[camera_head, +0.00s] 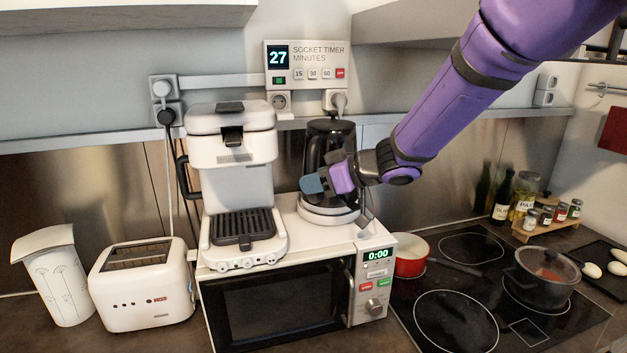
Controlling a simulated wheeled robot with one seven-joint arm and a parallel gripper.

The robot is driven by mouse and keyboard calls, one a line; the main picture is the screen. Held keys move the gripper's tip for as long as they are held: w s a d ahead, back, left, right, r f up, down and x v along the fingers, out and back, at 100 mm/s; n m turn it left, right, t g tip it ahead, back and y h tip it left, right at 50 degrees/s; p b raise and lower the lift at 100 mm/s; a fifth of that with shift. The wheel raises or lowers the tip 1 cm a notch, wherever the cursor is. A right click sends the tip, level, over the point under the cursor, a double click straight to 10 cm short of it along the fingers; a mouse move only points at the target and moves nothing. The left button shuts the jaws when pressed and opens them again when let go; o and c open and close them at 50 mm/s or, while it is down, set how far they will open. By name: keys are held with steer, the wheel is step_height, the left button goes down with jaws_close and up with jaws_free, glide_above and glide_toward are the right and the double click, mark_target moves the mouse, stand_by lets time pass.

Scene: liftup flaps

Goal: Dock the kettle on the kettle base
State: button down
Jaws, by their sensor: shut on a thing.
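The kettle (329,139) is dark and stands upright on top of the microwave, right of the coffee machine. The white kettle base (328,213) is under it on the microwave top. The kettle appears to be on or just above the base; my gripper hides part of the join, so I cannot tell if it is fully seated. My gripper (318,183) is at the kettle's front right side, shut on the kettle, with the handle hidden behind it.
The coffee machine (231,165) stands close on the left of the kettle, on the microwave (275,308). A socket timer (306,66) is on the wall behind. A toaster (143,285) is at left. A red pot (411,258) and a dark pot (542,280) are on the hob at right.

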steer(key=shift+f, duration=0.15)
steer(key=c, duration=1.3)
jaws_free()
steer(key=shift+o, duration=0.2)
steer(key=shift+f, duration=0.15)
steer(key=v, duration=1.1)
steer(key=shift+s, duration=0.1)
